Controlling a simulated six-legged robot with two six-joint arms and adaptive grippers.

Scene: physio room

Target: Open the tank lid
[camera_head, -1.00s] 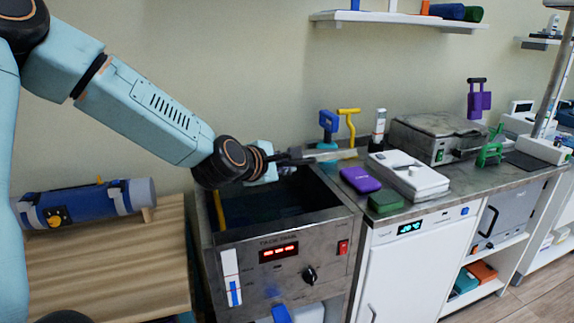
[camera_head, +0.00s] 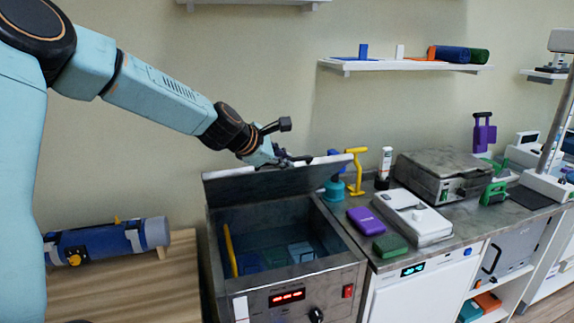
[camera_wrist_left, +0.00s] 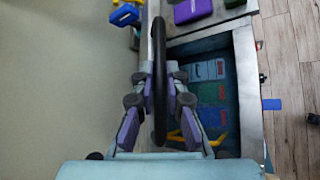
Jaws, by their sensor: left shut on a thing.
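The tank (camera_head: 343,240) is a grey metal box with a red display and a switch on its front. Its lid (camera_head: 250,184) stands steeply raised along the back rim, and the inside with blue contents shows. My left gripper (camera_head: 290,160) is at the lid's upper edge. In the left wrist view, the left gripper (camera_wrist_left: 158,88) is shut on the dark lid handle (camera_wrist_left: 160,118), a bar between its fingers. The handle is mostly hidden in the head view. My right gripper is not in view.
On the right, the counter holds a purple case (camera_head: 371,221), a green pack (camera_head: 390,246), a white box (camera_head: 415,215) and a yellow T-handle (camera_head: 355,172) close to the lid's right end. A blue roll (camera_head: 95,241) lies on the wooden table at left. Shelves hang above.

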